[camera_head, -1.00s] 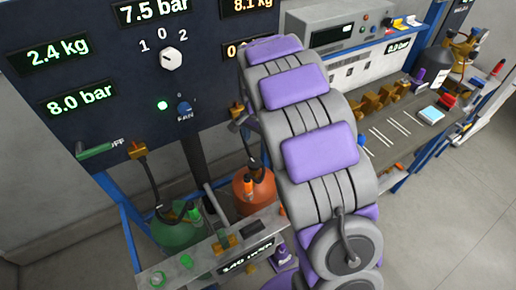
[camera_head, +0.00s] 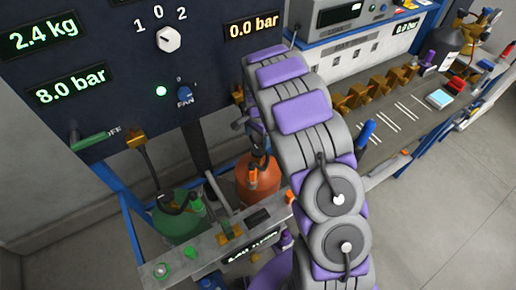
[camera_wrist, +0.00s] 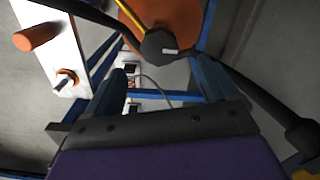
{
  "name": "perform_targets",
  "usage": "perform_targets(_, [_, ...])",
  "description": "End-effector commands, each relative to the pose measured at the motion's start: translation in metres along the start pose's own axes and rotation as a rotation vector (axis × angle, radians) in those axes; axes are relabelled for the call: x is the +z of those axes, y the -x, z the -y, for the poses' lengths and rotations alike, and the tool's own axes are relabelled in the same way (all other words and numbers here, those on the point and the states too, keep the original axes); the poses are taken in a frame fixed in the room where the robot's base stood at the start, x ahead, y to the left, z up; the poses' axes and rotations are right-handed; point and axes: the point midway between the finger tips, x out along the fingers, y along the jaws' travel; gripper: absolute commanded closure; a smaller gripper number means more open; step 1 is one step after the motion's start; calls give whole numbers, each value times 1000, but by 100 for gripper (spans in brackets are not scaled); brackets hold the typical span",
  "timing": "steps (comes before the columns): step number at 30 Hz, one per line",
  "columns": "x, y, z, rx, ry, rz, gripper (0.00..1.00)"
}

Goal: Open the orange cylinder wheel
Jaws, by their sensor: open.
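The orange cylinder (camera_head: 242,190) stands under the dark panel in the head view, partly behind my arm. A small bright orange part (camera_head: 252,178) near its top looks like the wheel. In the wrist view, the orange cylinder (camera_wrist: 185,12) shows at the top, with a dark round fitting (camera_wrist: 163,46) and hoses in front of it. I cannot make out the wheel clearly there. My gripper (camera_wrist: 165,85) is open, its two blue fingers apart with nothing held between them. The fitting lies just beyond the gap between the fingers. My arm hides the gripper's exact place in the head view.
A green cylinder (camera_head: 180,222) stands left of the orange one. The dark panel (camera_head: 105,60) rises behind, and a metal shelf (camera_head: 205,248) runs in front. Dark hoses (camera_wrist: 260,95) cross the wrist view. A white plate (camera_wrist: 55,50) with orange knobs is at left.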

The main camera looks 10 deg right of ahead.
Motion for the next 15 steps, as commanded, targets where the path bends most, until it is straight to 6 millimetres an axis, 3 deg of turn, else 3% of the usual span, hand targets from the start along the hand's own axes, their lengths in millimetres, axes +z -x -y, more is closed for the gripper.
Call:
perform_targets(6, [0, -42, -1, 1, -1, 1, 13])
perform_targets(15, [0, -69, 0, -2, -1, 0, 13])
